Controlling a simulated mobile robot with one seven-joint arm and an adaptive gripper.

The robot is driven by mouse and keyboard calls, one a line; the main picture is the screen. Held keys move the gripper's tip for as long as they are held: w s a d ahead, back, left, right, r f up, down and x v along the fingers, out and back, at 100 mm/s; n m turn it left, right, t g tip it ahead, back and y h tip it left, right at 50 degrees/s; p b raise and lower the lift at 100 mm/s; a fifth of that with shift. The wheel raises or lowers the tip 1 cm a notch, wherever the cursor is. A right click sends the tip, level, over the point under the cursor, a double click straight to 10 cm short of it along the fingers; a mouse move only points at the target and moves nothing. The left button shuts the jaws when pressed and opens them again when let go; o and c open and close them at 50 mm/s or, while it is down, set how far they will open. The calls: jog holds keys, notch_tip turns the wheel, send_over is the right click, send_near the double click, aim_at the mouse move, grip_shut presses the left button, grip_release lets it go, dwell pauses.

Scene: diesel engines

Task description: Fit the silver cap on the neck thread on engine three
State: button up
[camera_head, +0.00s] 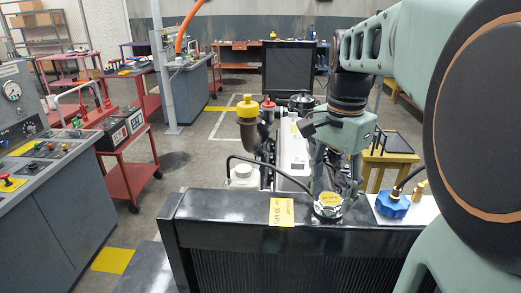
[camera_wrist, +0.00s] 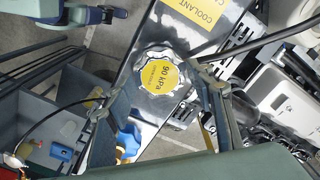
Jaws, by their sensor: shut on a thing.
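The silver cap (camera_head: 328,205) has a scalloped rim and a round yellow "90 kPa" label. It is at the top of the black radiator (camera_head: 230,208) in front of the engine (camera_head: 292,150). My gripper (camera_head: 335,190) reaches down from above and behind, shut on the cap. In the wrist view the silver cap (camera_wrist: 158,73) lies between the two fingertips, label facing the camera. The neck and its thread are hidden beneath the cap, so I cannot tell whether the threads are engaged. No engine number is readable.
A yellow label plate (camera_head: 281,212) is on the radiator just left of the cap. A black hose curves close to the cap. A blue cap (camera_head: 392,204) and brass fitting sit at right. A yellow-topped filler (camera_head: 247,108) stands behind. A grey control console (camera_head: 45,165) is at left.

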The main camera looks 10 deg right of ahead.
jog(key=shift+s+f, duration=0.1)
jog(key=shift+f, duration=0.05)
jog(key=o, duration=1.8)
jog(key=shift+c, duration=0.2)
jog(key=shift+c, duration=0.3)
jog(key=n, duration=0.5)
jog(key=shift+n, duration=0.3)
jog(key=n, duration=0.4)
jog(key=shift+n, duration=0.3)
jog(key=n, duration=1.1)
jog(key=shift+n, duration=0.4)
